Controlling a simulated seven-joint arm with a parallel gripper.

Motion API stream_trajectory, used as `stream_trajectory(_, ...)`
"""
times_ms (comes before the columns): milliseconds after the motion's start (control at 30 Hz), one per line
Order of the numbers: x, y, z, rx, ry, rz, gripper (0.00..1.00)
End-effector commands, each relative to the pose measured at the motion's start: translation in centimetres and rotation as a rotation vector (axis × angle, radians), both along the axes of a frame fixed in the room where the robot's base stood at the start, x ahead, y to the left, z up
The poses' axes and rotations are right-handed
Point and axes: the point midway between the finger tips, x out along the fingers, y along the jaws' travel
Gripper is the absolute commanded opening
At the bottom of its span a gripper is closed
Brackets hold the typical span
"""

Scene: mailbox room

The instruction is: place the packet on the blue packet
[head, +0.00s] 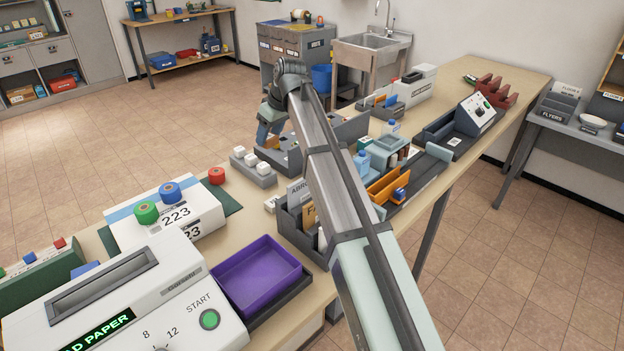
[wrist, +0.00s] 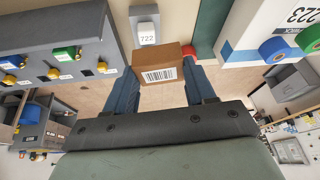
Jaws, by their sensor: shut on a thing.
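My gripper (wrist: 160,72) is shut on a small brown packet (wrist: 158,74) with a white barcode label, held between its two blue fingers in the wrist view. I cannot make out a blue packet for certain. A small flat blue thing (head: 86,269) lies behind the white machine at the left, and I cannot tell what it is.
A white machine (head: 130,290) with a START button and a purple tray (head: 257,274) stand at the near left. A white box marked 223 (head: 180,218) carries coloured rolls. Grey organizers (head: 297,216) crowd the table's middle. My arm hides part of the table.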

Motion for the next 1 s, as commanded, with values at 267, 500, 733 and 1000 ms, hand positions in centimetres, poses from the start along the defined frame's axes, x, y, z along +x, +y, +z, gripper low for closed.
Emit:
stream_trajectory(267, 2.9, -8.5, 0.0, -0.016, -0.033, 0.150, 0.24)
stream_trajectory(500, 3.9, -13.0, 0.0, -0.021, -0.056, 0.238, 0.24)
stream_trajectory(733, 3.6, -12.6, -3.7, -0.021, -0.054, 0.237, 0.24)
stream_trajectory(1000, 3.7, -12.6, -6.0, -0.020, -0.054, 0.235, 0.24)
